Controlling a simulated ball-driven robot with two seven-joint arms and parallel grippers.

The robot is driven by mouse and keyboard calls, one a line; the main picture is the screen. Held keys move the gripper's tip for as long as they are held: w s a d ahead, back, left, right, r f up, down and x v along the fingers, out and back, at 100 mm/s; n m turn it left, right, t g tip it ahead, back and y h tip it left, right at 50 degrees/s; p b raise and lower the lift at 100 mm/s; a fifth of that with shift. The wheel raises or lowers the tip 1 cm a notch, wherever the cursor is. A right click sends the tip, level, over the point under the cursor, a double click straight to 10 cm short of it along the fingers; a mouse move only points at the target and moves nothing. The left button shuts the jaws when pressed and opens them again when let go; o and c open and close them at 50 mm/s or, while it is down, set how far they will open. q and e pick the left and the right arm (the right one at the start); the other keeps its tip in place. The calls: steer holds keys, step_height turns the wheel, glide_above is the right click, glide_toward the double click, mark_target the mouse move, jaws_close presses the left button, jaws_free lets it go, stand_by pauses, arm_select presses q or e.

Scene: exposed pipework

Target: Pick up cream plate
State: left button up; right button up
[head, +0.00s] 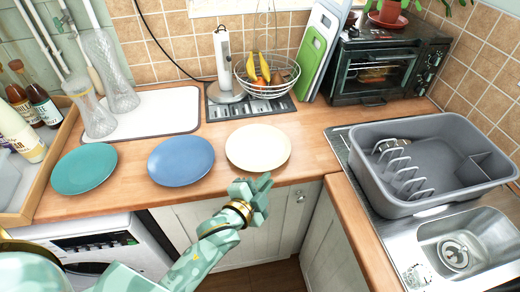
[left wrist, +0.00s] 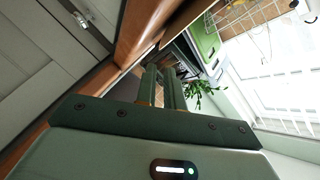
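The cream plate (head: 258,147) lies flat on the wooden counter near its front edge, the rightmost of three plates in the head view. My left gripper (head: 255,184) is just in front of and below the plate, by the counter's front edge, and does not hold it. In the left wrist view its two fingers (left wrist: 163,88) stand apart with an empty gap between them. The plate cannot be made out in the left wrist view. My right gripper is in neither view.
A blue plate (head: 181,160) and a green plate (head: 84,168) lie to the left. A wire fruit basket (head: 283,86) stands behind the cream plate. A grey dish rack (head: 440,158) and the sink (head: 462,250) are at right. Bare counter lies between plate and rack.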

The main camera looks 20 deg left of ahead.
mark_target(281, 163)
arm_select(q)
steer(key=b+x, duration=0.1)
steer(key=x, duration=0.3)
steer(key=b+x, duration=0.1)
steer(key=x, duration=0.3)
steer(key=shift+w+a+f, duration=0.1)
steer(key=shift+a+f, duration=0.1)
steer(key=shift+r, duration=0.1)
jaws_close()
